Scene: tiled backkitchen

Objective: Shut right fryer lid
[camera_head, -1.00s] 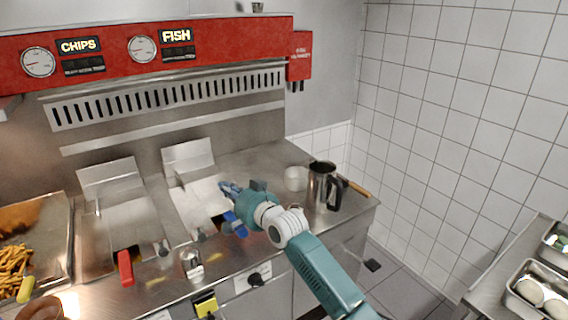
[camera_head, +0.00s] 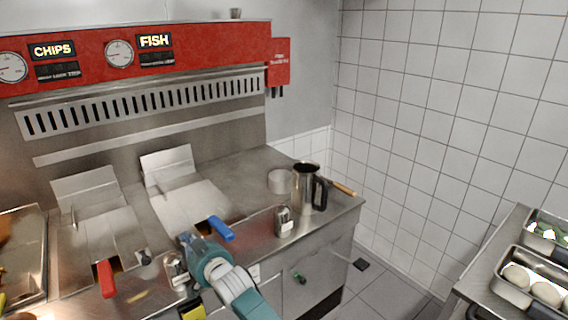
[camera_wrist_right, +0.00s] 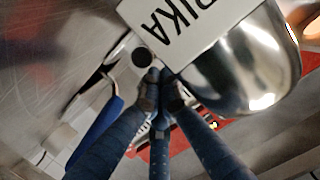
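The right fryer lid (camera_head: 185,206) is a flat steel panel under the FISH sign. It appears to lie down over its fryer, with a small upright steel plate (camera_head: 168,166) behind it. A blue handle (camera_head: 221,229) is at its front edge, beside a dark gap; it also shows in the right wrist view (camera_wrist_right: 97,133). My right gripper (camera_head: 190,240) is just in front of and left of the blue handle, apart from it. In the wrist view its fingers (camera_wrist_right: 161,84) are drawn together with nothing held. My left gripper is not in view.
A labelled shaker (camera_wrist_right: 245,60) is very close to the right fingers. A second shaker (camera_head: 284,221), steel jug (camera_head: 307,189) and white pot (camera_head: 281,181) stand right of the fryer. The left fryer's red handle (camera_head: 106,278) is to the left. A tray of round items (camera_head: 530,282) is far right.

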